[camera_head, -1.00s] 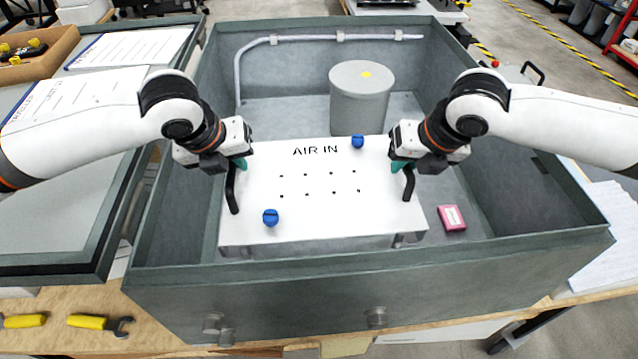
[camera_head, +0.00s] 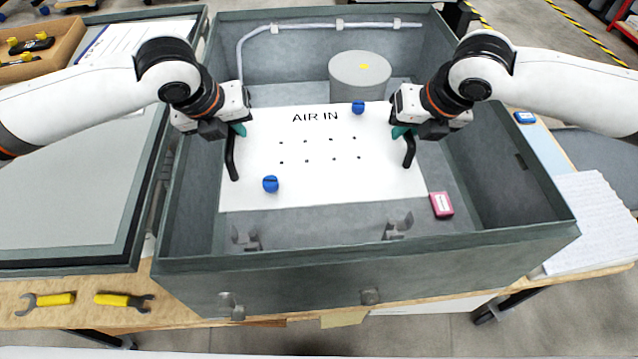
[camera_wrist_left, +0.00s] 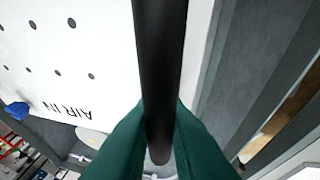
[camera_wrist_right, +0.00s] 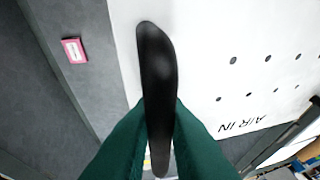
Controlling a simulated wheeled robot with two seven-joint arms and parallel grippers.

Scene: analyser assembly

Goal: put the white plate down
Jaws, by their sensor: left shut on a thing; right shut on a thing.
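The white plate (camera_head: 320,180) is marked AIR IN, with several small holes, two blue knobs (camera_head: 270,184) and a black handle at each side. It is held over the inside of the grey box (camera_head: 370,265). Its front edge is apart from two metal brackets (camera_head: 398,226) (camera_head: 246,238) visible in front of it. My left gripper (camera_head: 238,130) is shut on the left black handle (camera_wrist_left: 160,70). My right gripper (camera_head: 402,132) is shut on the right black handle (camera_wrist_right: 157,65). What lies under the plate is hidden.
A grey cylinder (camera_head: 360,72) stands behind the plate, its lower part hidden. A pink box (camera_head: 441,205) lies on the floor of the grey box, right of the plate. A pale pipe (camera_head: 300,28) runs along the back wall. Two yellow-handled wrenches (camera_head: 122,300) lie on the bench at front left.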

